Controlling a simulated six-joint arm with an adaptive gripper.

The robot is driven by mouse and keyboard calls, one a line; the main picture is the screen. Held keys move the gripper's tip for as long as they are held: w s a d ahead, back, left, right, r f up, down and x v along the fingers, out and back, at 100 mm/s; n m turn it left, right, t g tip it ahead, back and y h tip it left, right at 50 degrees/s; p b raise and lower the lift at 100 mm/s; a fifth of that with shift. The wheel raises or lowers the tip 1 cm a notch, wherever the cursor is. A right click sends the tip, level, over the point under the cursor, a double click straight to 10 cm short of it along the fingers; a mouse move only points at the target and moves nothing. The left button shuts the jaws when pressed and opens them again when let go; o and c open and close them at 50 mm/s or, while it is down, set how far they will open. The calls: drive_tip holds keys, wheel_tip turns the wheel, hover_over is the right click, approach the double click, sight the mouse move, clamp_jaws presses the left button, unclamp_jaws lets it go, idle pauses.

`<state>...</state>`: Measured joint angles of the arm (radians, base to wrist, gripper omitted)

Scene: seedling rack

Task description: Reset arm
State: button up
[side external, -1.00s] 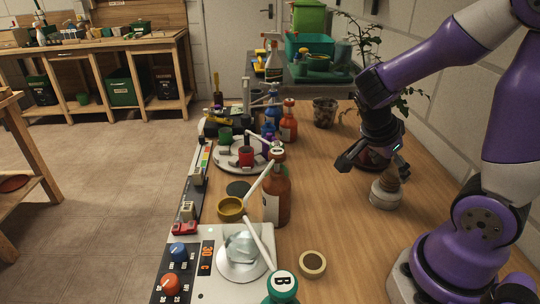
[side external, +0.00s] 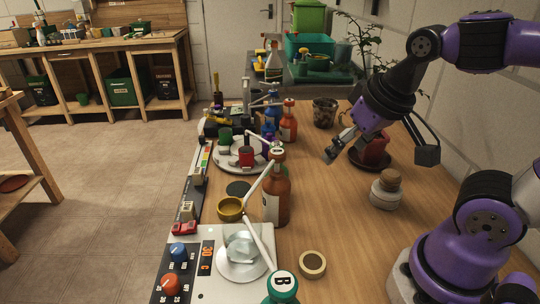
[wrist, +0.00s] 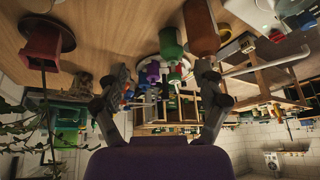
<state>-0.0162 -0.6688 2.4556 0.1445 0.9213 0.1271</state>
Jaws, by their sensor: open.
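My gripper (side external: 380,152) is open and empty, its two fingers spread wide. It is raised over the right part of the wooden bench, with the palm tilted. In the wrist view, the fingers (wrist: 162,75) stand apart with nothing held between them. In the side view, a red pot (side external: 376,149) on a dark saucer (side external: 370,161) shows behind and between the fingers. A white jar with a cork stopper (side external: 386,190) stands on the bench below the gripper, apart from it.
A brown bottle (side external: 276,200), a round white tray (side external: 229,158) with small containers and a white device (side external: 205,280) line the bench's left side. A teal bottle (side external: 283,288) and a tan ring (side external: 312,264) stand in front. The bench's middle (side external: 335,215) is clear.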

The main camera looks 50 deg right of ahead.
drive_tip(key=a+n, duration=0.1)
drive_tip(key=a+n+y, duration=0.1)
drive_tip(key=shift+s+r+n+t, duration=0.15)
drive_tip(key=shift+n+t, duration=0.15)
drive_tip(key=shift+n, duration=0.1)
idle(0.9)
